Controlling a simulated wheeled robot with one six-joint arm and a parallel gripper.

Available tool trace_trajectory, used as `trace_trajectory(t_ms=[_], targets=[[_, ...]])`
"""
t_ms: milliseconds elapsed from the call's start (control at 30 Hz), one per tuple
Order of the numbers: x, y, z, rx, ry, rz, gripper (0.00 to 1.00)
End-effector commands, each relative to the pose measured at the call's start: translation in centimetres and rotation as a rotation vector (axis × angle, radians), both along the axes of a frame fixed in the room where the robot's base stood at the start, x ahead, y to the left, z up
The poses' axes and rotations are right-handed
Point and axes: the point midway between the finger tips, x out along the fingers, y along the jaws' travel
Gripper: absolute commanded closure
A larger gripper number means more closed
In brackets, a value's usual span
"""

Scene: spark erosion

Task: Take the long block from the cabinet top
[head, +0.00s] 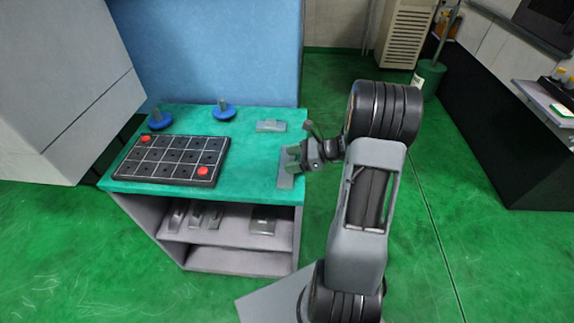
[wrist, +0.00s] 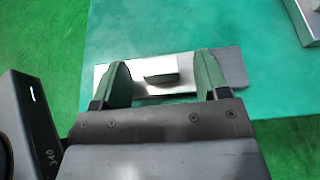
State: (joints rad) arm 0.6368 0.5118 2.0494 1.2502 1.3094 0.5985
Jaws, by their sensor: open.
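A long grey metal block (head: 286,181) lies near the right edge of the green cabinet top (head: 240,180). In the wrist view the long block (wrist: 228,66) has a small raised piece (wrist: 160,77) at its middle. My gripper (head: 292,158) is at this block, and its open green fingers (wrist: 163,72) stand on either side of the raised piece, with gaps showing. The fingers cover parts of the block. I cannot tell whether the fingertips touch its plate.
A second grey block (head: 270,126) lies farther back. A black grid board (head: 172,170) with red knobs and two blue-based pieces (head: 222,112) occupy the left and back. Several grey parts (head: 196,215) sit on the shelf below. A blue panel (head: 215,50) rises behind.

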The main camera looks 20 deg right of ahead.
Motion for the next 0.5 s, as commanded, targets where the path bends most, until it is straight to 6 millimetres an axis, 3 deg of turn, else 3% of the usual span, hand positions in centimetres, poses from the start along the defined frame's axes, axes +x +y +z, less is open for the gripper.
trace_trajectory(t_ms=[267,500], targets=[[0.06,0.14,-0.08,0.0,0.0,0.0,0.33],[0.05,0.13,-0.07,0.0,0.0,0.0,0.56]])
